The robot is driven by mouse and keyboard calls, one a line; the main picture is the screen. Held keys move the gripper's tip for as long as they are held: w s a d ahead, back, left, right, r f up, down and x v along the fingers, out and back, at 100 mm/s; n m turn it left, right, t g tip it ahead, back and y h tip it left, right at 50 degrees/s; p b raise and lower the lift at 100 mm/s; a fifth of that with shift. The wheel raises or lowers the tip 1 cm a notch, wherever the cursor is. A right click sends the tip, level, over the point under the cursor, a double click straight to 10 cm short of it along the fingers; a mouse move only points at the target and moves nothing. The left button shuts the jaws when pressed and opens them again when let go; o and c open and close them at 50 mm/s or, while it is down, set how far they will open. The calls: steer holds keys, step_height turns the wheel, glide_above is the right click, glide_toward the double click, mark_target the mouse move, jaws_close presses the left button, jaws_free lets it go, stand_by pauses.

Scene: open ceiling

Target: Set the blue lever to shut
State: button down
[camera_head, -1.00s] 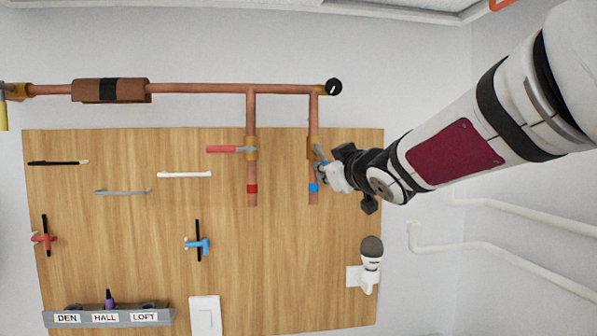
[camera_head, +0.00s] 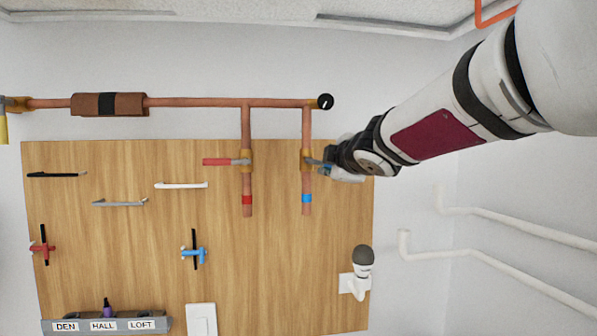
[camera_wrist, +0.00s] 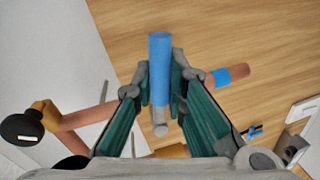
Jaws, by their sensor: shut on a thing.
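The blue lever (camera_head: 317,163) sits on a brass valve (camera_head: 306,159) on the right-hand vertical copper pipe (camera_head: 306,125). It points right, roughly crosswise to the pipe. In the wrist view the blue sleeve of the lever (camera_wrist: 160,58) lies between the two fingers of my gripper (camera_wrist: 160,85), which is shut on it. In the head view my gripper (camera_head: 330,168) comes in from the right and hides most of the lever. A blue band (camera_head: 306,198) marks the pipe below the valve, and it also shows in the wrist view (camera_wrist: 222,76).
A red lever (camera_head: 220,162) points left on the neighbouring pipe. A horizontal copper pipe with a black end cap (camera_head: 325,102) runs above. A lamp (camera_head: 362,262) is mounted low on the right.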

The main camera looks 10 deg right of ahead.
steer(key=shift+r+n+h, duration=0.3)
steer(key=shift+r+n, duration=0.2)
steer(key=shift+n, duration=0.4)
steer(key=c, duration=1.6)
jaws_free()
steer(key=s, duration=0.4)
steer(key=s+r, duration=0.1)
steer(key=s, duration=0.2)
steer(key=s+r, duration=0.1)
steer(key=s, duration=0.3)
steer(key=shift+s+r, duration=0.2)
steer(key=shift+s, duration=0.15)
